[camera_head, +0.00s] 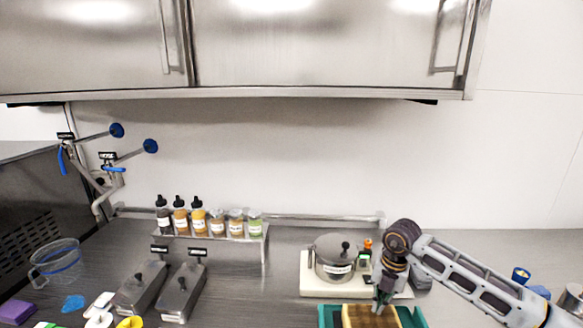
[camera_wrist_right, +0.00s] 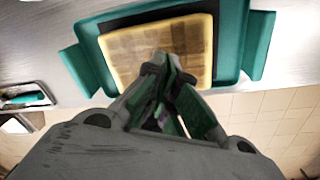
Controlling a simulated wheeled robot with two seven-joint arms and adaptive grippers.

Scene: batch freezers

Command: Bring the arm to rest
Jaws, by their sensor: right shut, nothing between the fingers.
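My left gripper is not in view.
A pot (camera_head: 336,257) stands on a white base behind the tray. Squeeze bottles and jars line a shelf (camera_head: 255,239). Two lidded metal containers (camera_head: 183,291), a clear jug (camera_head: 55,262) and small coloured items are at left. Steel cupboards (camera_head: 320,45) hang above. The counter between is clear.

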